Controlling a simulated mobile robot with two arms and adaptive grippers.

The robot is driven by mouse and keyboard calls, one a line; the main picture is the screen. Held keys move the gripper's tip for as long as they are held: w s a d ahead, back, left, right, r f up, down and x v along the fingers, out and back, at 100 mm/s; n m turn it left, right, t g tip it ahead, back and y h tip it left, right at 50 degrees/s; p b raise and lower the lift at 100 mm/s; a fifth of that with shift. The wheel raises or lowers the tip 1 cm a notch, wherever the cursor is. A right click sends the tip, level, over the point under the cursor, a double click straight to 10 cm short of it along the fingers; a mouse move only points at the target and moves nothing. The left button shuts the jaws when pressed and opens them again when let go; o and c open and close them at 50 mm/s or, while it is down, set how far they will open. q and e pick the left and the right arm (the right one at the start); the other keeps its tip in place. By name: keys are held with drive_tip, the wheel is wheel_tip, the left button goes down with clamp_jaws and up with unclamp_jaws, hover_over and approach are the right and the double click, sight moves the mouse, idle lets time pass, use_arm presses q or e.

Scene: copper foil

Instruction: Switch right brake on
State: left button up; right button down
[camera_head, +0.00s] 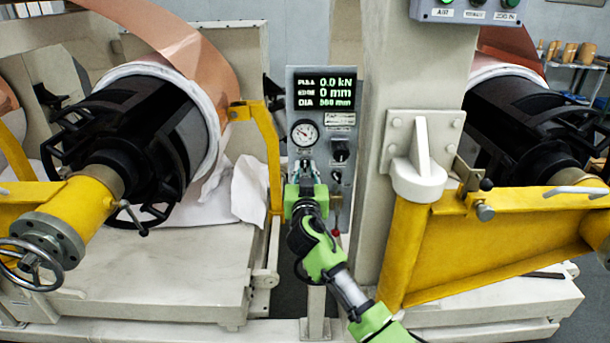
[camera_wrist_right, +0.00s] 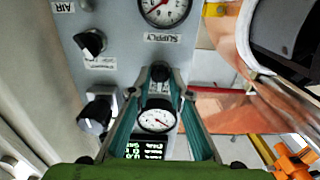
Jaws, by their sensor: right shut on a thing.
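The grey control panel (camera_head: 320,115) stands at the centre, with a lit display (camera_head: 324,93) and a round gauge (camera_head: 304,133). Black selector knobs are on its right side, an upper one (camera_head: 340,149) and a lower one (camera_head: 336,176); the wrist view shows two turn knobs, one (camera_wrist_right: 93,42) and another (camera_wrist_right: 97,113). My right gripper (camera_head: 302,172) is at the panel below the gauge. Its fingertips (camera_wrist_right: 160,78) are shut on a small black knob (camera_wrist_right: 159,72), mostly hidden. I cannot read which control is the right brake. My left gripper is out of view.
A copper roll (camera_head: 165,35) on a black-spoked core is at left, with a yellow arm (camera_head: 270,150) close to the panel. A cream column (camera_head: 400,70) and a yellow swing arm (camera_head: 490,250) stand at right. A red-tipped lever (camera_head: 336,231) hangs below the panel.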

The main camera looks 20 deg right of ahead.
drive_tip(key=n, duration=0.6)
idle(0.6)
drive_tip(key=c, duration=2.2)
unclamp_jaws()
drive_tip(key=v, duration=1.2)
